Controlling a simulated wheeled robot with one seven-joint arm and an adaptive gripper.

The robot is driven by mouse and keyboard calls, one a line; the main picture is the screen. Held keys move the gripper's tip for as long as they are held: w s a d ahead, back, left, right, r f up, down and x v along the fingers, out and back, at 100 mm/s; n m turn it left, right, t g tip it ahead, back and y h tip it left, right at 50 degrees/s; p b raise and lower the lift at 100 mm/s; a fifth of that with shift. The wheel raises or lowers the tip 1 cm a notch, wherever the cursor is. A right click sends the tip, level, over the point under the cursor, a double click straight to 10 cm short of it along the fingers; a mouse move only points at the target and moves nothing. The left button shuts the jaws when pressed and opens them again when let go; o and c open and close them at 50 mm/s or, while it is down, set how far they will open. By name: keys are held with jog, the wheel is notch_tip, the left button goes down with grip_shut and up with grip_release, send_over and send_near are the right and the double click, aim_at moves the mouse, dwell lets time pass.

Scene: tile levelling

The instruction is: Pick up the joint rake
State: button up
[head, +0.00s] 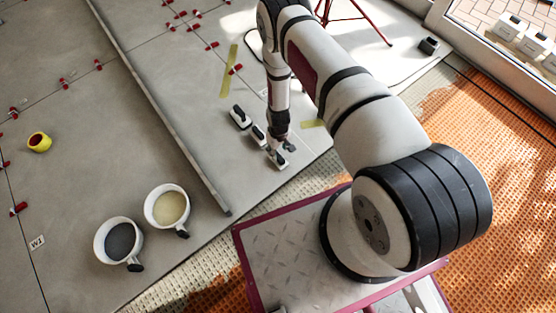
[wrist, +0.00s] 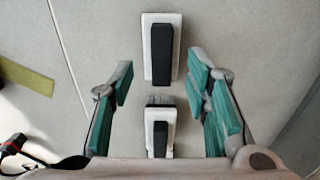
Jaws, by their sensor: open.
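Three white tools with black handles lie in a row on the grey floor: one far (head: 240,117), one in the middle (head: 258,134) and one near (head: 277,160). In the wrist view, a tool with grey teeth or bristles along one end (wrist: 160,130), which looks like the joint rake, lies between my fingers at the bottom. Another, smooth-edged tool (wrist: 161,50) lies above it, beyond the fingertips. My gripper (head: 279,147) is open and empty, low over the row. Its fingers (wrist: 163,82) also show in the wrist view, apart from both tools. The toothed tool's lower end is partly hidden.
Two white buckets, one with dark filling (head: 103,239) and one with pale filling (head: 156,206), stand at lower left. A yellow roll (head: 39,141) lies far left. A long straight bar (head: 165,115) crosses the floor. Yellow tape strips (head: 229,72) lie near the tools.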

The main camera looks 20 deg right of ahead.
aim_at(278, 156)
jog(key=shift+s+a+f+b, duration=0.1)
jog(key=shift+f+b, duration=1.45)
jog(key=shift+f, duration=1.2)
grip_shut()
